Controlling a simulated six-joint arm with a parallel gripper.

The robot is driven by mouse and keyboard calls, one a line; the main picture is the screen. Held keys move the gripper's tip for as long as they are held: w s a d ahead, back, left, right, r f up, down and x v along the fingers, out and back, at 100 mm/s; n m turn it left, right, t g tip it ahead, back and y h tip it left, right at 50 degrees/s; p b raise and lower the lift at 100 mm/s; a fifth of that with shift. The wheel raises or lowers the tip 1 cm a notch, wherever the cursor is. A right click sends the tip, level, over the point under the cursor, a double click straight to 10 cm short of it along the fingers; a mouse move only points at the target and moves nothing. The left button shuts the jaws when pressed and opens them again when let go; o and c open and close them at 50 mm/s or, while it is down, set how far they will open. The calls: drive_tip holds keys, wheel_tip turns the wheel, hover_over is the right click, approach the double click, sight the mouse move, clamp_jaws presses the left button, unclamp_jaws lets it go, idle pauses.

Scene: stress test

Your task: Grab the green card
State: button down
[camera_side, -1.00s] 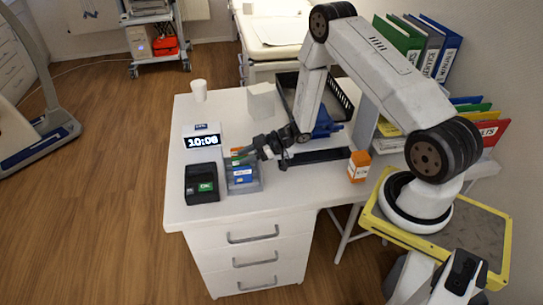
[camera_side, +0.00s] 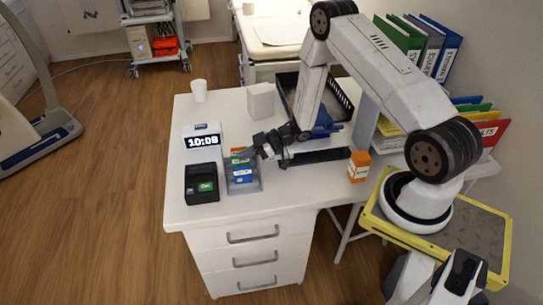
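A small card holder (camera_side: 255,185) stands near the front of the white desk. Several cards are stacked in tiers in it, with a blue card (camera_side: 243,178) at the front. The green card (camera_side: 238,160) shows as a thin strip behind it, below an orange-red edge. My gripper (camera_side: 262,147) is just right of the holder's back end, close to the green card. I cannot tell whether it touches any card, and its fingers are too small and dark to show whether they are open or shut.
A black card terminal (camera_side: 202,183) with a green screen is left of the holder. Behind are a digital clock (camera_side: 202,141), a white cup (camera_side: 199,91) and a white box (camera_side: 261,101). An orange box (camera_side: 359,166) and black tray (camera_side: 330,100) are to the right.

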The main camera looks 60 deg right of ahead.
drive_tip(key=shift+r, duration=4.7)
